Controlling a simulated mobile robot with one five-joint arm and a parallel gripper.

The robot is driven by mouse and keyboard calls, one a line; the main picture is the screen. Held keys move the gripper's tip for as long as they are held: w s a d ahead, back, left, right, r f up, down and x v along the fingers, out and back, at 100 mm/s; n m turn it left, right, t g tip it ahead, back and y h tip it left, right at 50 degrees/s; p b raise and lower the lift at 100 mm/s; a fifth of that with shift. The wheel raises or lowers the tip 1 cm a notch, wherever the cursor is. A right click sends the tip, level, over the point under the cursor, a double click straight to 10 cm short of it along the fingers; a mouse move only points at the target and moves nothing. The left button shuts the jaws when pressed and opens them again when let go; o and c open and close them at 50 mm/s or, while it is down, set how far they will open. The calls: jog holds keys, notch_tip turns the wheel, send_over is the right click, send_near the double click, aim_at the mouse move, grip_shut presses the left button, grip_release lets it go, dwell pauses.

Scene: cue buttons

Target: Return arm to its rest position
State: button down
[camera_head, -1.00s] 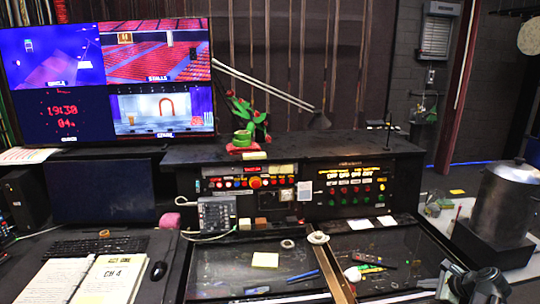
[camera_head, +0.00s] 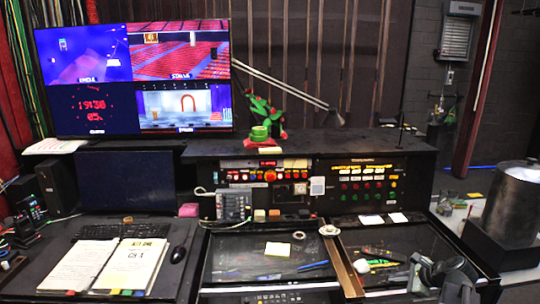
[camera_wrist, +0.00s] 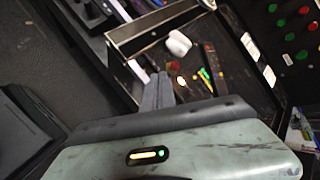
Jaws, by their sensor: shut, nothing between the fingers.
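My gripper (camera_head: 428,270) is at the lower right in the head view, low over the right front part of the console desk (camera_head: 348,277). In the wrist view my gripper (camera_wrist: 160,82) has its grey fingers together with nothing between them. Beyond the fingertips in the wrist view lie a white rounded object (camera_wrist: 179,44) and several pens and small tools. Most of my arm is out of the head view.
The button panel (camera_head: 365,182) with red and green buttons stands behind the desk. A large metal pot (camera_head: 512,205) stands at the right. A monitor (camera_head: 90,120), an open notebook (camera_head: 80,265) and a keyboard (camera_head: 128,230) are at the left.

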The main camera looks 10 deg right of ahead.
jog(key=w+a+f+n+g+y, duration=0.15)
jog(key=a+n, duration=0.25)
jog(key=a, duration=1)
jog(key=w+a+f+n+g, duration=0.2)
jog(key=w+a+n+g, duration=0.15)
jog(key=a, duration=1.05)
jog(key=s+a+f+n+g+h, duration=0.25)
jog(key=s+a+n, duration=0.25)
jog(key=a+n, duration=0.45)
jog(key=s+d+f+n+g+h, duration=0.1)
jog(key=s+d+n+h, duration=0.1)
jog(key=s+n, duration=0.3)
jog(key=shift+s+d+n, duration=0.25)
jog(key=shift+d+n, duration=0.05)
jog(key=shift+n, duration=0.2)
jog(key=shift+f, duration=0.1)
